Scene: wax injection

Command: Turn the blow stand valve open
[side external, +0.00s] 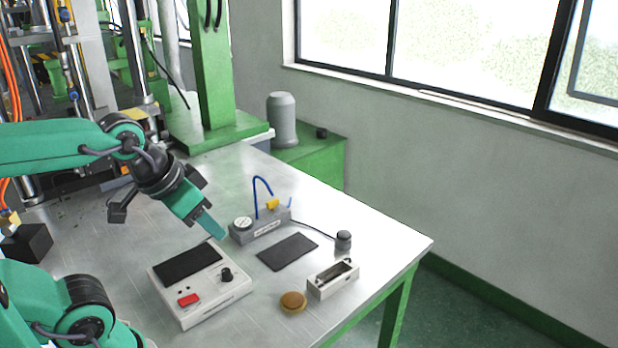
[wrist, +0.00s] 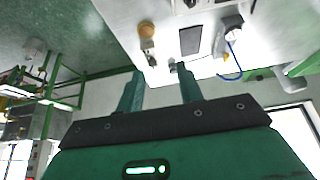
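The blow stand (side external: 262,231) is a grey block with a white round gauge (side external: 243,223) on its left end and a thin blue hose (side external: 256,190) arching above it. Its small yellow valve handle (side external: 271,203) is at the hose's foot. In the wrist view the stand (wrist: 231,22) and blue hose (wrist: 233,52) are at the upper right, seen upside down. My gripper (side external: 213,229) is above the table, left of the stand in the side view and apart from the valve. In the wrist view my gripper (wrist: 160,82) has its two teal fingers spread, with nothing between them.
A white control box (side external: 215,298) with a red button and black knob stands in front. A dark pad (side external: 287,252), an open metal holder (side external: 333,280), a brown round piece (side external: 293,301) and a small dark cylinder (side external: 344,240) lie nearby.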

